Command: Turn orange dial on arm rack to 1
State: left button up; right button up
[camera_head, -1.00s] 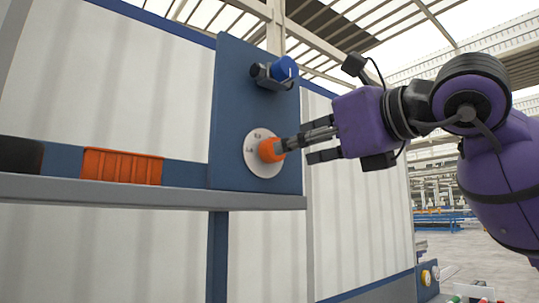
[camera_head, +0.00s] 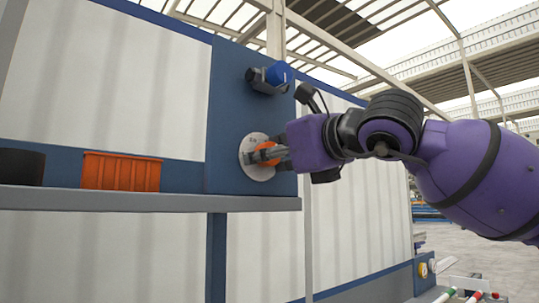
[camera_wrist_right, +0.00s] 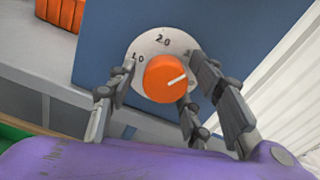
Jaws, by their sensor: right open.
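The orange dial (camera_head: 267,153) sits on a round white plate (camera_head: 250,160) on a blue upright panel. In the right wrist view the dial (camera_wrist_right: 163,79) faces me, and its white pointer line points right and slightly up. The plate (camera_wrist_right: 148,44) shows "1.0" at left and "2.0" at top; a mark at right is partly hidden by a finger. My right gripper (camera_head: 266,155) is open around the dial, with fingers on both sides of it. In the right wrist view gaps show beside the dial, but I cannot tell whether any finger touches it. My left gripper is not in view.
A blue knob (camera_head: 278,74) on a dark mount sticks out above the dial. A grey shelf (camera_head: 150,200) below holds an orange bin (camera_head: 121,172) and a dark container (camera_head: 21,168) at left. White corrugated wall panels stand behind.

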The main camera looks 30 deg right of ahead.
jog(key=shift+s, duration=0.15)
jog(key=c, duration=1.1)
